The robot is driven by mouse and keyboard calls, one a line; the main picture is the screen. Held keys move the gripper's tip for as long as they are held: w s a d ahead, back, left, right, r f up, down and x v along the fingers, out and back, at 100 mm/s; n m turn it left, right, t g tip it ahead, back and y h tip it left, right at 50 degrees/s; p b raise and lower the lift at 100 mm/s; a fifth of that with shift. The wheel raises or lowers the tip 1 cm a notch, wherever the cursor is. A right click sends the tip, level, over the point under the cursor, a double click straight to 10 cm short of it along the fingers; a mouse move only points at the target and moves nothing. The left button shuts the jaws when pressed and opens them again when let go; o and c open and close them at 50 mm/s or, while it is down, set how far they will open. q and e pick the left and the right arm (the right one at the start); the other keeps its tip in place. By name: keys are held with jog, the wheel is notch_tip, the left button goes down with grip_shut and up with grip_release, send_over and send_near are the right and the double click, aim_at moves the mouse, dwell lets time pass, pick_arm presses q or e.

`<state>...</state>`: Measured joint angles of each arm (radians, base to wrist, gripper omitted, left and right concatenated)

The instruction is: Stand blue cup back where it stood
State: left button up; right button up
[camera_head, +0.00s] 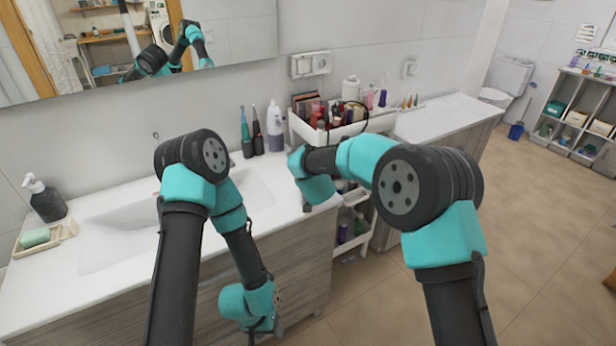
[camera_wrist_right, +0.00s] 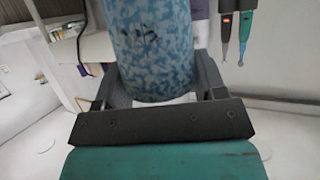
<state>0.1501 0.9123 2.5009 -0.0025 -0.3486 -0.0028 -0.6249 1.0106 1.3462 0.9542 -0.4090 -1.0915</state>
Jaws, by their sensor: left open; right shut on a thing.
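The blue cup (camera_wrist_right: 150,45) has a mottled light and dark blue surface and fills the upper middle of the right wrist view. My right gripper (camera_wrist_right: 157,92) is shut on it, with a dark finger on each side. The cup's far end is cut off by the frame. In the head view my right gripper (camera_head: 308,205) is over the right end of the sink counter, and the cup does not show behind my wrist. My left gripper (camera_head: 264,326) is open and empty, low in front of the sink cabinet. I cannot tell whether the cup touches anything.
Two electric toothbrushes (camera_head: 250,132) and a pump bottle (camera_head: 275,128) stand at the counter's back right. A white cart (camera_head: 300,128) full of cosmetics stands beside the counter. A soap dish (camera_head: 35,238) and dark dispenser (camera_head: 44,200) are at far left, beside the basin (camera_head: 120,222).

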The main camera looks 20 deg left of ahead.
jog(key=shift+f, duration=1.05)
jog(key=shift+f, duration=0.2)
jog(key=o, duration=1.2)
jog(key=shift+r, duration=0.15)
jog(key=shift+s+d+r, duration=0.2)
jog(key=shift+s+r, duration=0.1)
jog(key=shift+s, duration=0.15)
jog(key=v, duration=1.1)
jog(key=shift+f, duration=0.1)
jog(key=shift+d, duration=0.1)
